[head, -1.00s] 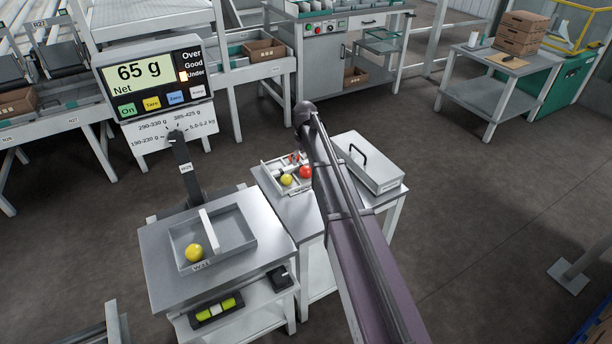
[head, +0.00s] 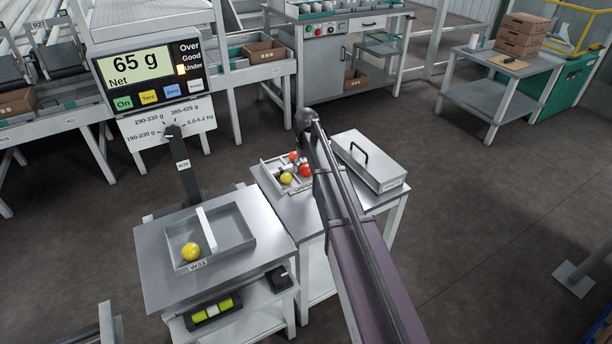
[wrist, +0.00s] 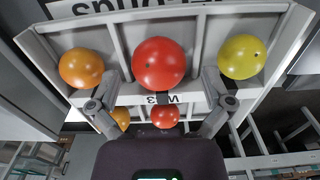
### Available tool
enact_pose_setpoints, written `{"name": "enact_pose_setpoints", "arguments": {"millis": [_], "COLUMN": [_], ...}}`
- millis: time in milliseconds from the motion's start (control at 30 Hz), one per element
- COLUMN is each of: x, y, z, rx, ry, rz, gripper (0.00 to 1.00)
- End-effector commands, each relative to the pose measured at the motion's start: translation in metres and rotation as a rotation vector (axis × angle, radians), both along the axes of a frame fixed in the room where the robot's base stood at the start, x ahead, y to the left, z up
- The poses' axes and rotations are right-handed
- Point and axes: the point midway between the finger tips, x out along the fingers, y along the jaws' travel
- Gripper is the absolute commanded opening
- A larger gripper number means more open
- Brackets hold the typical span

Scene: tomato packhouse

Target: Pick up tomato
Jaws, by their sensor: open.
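Tomatoes of several colours sit in a divided tray (head: 268,171) on the small table; the tray wall also shows in the wrist view (wrist: 265,88). In the wrist view a large red tomato (wrist: 158,62) lies in the middle compartment, with an orange tomato (wrist: 81,67) to its left and a yellow one (wrist: 241,56) to its right. Another red tomato (wrist: 165,115) and an orange one (wrist: 121,118) show lower down. My gripper (wrist: 161,78) is open, its fingers either side of the large red tomato with gaps visible. My arm partly hides the tray in the head view.
A metal box with a black handle (head: 370,160) stands right of the tray, close to my arm. The floor at right is mostly clear.

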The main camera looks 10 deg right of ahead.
Motion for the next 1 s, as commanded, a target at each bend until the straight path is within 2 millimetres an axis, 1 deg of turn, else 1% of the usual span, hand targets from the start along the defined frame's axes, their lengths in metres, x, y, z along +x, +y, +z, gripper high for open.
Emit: {"name": "enact_pose_setpoints", "arguments": {"millis": [33,233,900,933,967,1000], "x": [0.0001,0.0001,0.0002,0.0002,0.0002,0.0002], "y": [0.0001,-0.0013,-0.0010,-0.0010,-0.0010,-0.0010], "z": [-0.0079,-0.0166,-0.0170,-0.0170,-0.0170,-0.0170], "rx": [0.000,0.000,0.000,0.000,0.000,0.000], "ry": [0.000,0.000,0.000,0.000,0.000,0.000], "rz": [0.000,-0.001,-0.001,-0.001,-0.001,-0.001], "gripper": [1.00,1.00,1.00,0.94,0.85,0.73]}}
